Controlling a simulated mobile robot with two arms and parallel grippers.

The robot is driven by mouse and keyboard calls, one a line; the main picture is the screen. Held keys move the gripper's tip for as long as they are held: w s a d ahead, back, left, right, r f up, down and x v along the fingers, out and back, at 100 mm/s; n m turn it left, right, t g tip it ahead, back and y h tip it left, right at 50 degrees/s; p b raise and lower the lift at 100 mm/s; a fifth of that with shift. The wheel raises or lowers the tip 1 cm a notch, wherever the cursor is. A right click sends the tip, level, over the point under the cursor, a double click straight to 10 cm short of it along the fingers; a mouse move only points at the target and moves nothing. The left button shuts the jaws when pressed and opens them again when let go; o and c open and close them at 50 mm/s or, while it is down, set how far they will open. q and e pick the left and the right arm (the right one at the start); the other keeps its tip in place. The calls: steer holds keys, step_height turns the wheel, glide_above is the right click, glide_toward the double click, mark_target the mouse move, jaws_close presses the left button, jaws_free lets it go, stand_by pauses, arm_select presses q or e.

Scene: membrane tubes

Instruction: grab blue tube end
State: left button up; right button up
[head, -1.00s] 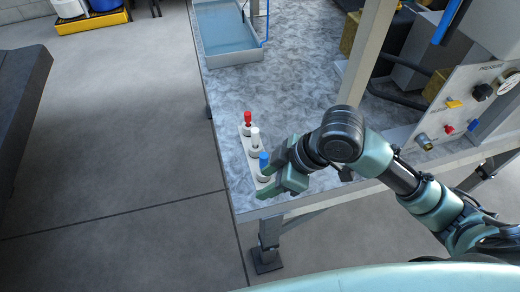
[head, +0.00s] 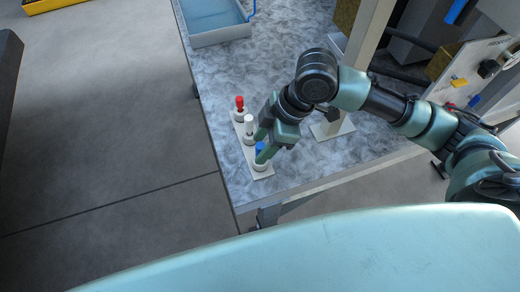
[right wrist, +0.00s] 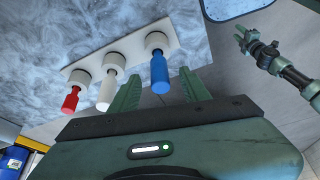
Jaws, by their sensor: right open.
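The blue tube end (head: 260,148) stands at the near end of a white holder strip (head: 262,174). A white tube end (head: 248,124) and a red tube end (head: 240,103) stand in line behind it. My right gripper (head: 263,147) is open, with its fingers around the blue tube end. In the right wrist view, the blue tube end (right wrist: 159,73) shows between the two spread fingers (right wrist: 160,88), with a gap on each side. The white (right wrist: 105,91) and red (right wrist: 71,100) ends lie outside the fingers. My left gripper (right wrist: 243,36) shows small in that view.
The strip is on a grey mottled table (head: 205,80), close to its left edge. A water-filled blue tray (head: 215,25) stands at the back. A metal post (head: 368,45) with a foot plate rises right of my right gripper. A panel with knobs is farther right.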

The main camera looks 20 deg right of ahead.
steer(key=shift+a+f, duration=0.15)
steer(key=shift+f, duration=0.25)
jaws_close()
steer(key=shift+r, duration=0.1)
